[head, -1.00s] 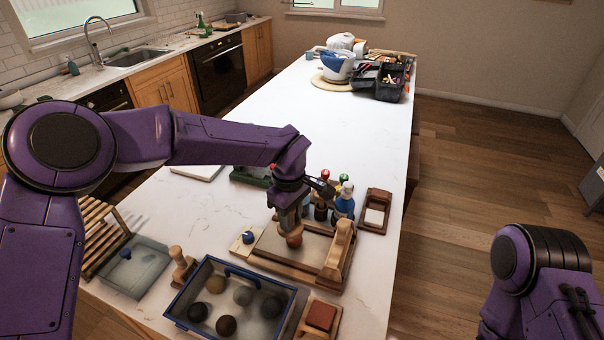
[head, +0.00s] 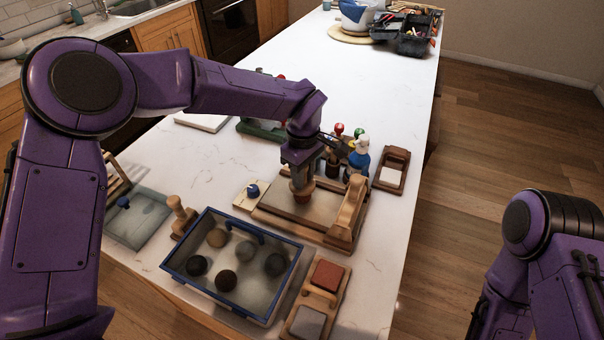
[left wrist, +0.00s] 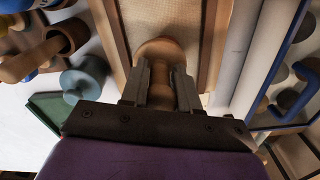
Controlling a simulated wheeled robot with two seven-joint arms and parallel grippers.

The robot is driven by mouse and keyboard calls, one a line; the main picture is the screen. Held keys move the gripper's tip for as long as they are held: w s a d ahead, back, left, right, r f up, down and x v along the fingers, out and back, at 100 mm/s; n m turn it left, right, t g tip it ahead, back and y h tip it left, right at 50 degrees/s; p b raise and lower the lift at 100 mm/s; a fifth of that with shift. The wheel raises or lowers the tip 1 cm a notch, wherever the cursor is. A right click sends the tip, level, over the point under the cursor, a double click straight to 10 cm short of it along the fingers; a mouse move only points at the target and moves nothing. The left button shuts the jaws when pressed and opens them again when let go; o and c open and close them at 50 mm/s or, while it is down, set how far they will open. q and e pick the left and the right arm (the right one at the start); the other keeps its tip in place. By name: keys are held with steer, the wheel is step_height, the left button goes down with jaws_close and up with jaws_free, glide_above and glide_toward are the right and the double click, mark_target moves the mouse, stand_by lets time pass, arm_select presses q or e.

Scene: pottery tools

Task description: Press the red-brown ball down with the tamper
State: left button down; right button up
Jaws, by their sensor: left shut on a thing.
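My left gripper (head: 302,172) is shut on the wooden tamper (head: 302,190), gripping its handle. In the left wrist view, the tamper (left wrist: 158,50) shows between the two fingers with its round head beyond them. The tamper points down over the tray-like wooden board (head: 278,222). I cannot make out the red-brown ball apart from the tamper head; it may be hidden under it. I cannot tell whether the head touches anything. My right gripper is out of view.
A blue-rimmed tray (head: 170,262) holds several brown, grey and dark balls. A wooden stamp (head: 181,215) stands left of it. A thick wooden piece (head: 349,205) rises at the board's right side. Bottles (head: 358,155) stand behind. The counter beyond is mostly clear.

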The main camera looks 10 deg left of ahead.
arm_select(q)
steer(key=shift+w, duration=0.2)
steer(key=shift+s+r, duration=0.45)
steer(key=shift+s, duration=0.4)
steer(key=shift+w+f, duration=0.45)
steer(key=shift+f, duration=0.25)
steer(key=shift+s, duration=0.2)
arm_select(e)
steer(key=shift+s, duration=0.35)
arm_select(q)
steer(key=shift+s+f, duration=0.1)
steer(key=shift+f, duration=0.05)
steer(key=shift+r+p, duration=0.9)
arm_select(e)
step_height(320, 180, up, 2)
